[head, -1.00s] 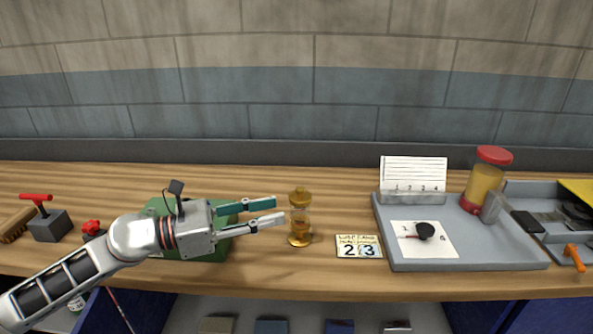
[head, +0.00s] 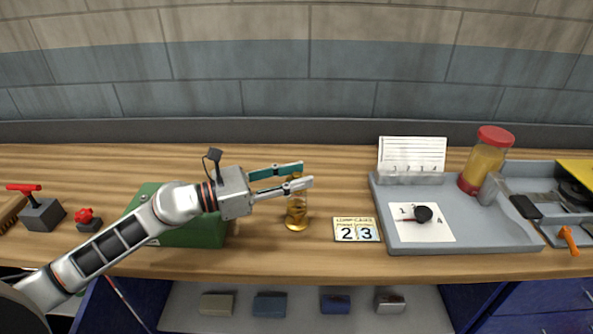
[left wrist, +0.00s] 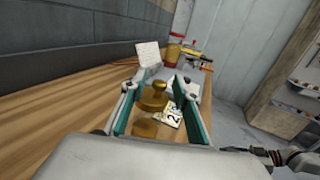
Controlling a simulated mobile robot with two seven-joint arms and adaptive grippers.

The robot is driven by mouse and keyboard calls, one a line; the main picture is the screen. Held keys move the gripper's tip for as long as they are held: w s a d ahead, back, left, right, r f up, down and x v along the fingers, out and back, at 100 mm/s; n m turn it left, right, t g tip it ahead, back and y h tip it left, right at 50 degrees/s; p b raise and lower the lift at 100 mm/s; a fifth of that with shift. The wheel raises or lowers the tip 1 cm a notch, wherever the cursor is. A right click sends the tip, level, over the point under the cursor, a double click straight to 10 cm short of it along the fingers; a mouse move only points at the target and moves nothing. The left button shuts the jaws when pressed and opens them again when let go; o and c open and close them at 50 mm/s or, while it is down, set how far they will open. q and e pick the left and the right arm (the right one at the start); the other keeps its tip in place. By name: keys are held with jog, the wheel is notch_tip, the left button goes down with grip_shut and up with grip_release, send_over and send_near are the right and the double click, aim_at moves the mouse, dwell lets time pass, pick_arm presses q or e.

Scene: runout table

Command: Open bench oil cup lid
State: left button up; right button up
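The brass oil cup (head: 296,214) stands upright on the wooden bench, with a glass-like middle and a brass base. My left gripper (head: 306,173) is at the height of its lid, its two fingers reaching past the top from the left. In the left wrist view the round brass lid (left wrist: 153,97) with its small knob lies between the open fingers, with a gap visible on the right side. The lid looks closed. In the head view the fingers partly hide it. What looks like my right gripper (left wrist: 250,151) shows small at the lower right of the left wrist view.
A green box (head: 200,235) sits under my left wrist. A number card (head: 357,230) lies just right of the cup. A grey tray (head: 480,241) with a red-lidded jar (head: 484,163) stands further right. A red-handled block (head: 42,215) is at far left.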

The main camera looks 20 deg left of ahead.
pick_arm(q)
jog(key=shift+w+d, duration=0.15)
jog(key=shift+d, duration=0.05)
pick_arm(e)
jog(key=shift+w+r, duration=0.15)
pick_arm(q)
grip_shut()
pick_arm(e)
jog(key=shift+a+r, duration=0.1)
jog(key=shift+r, duration=0.05)
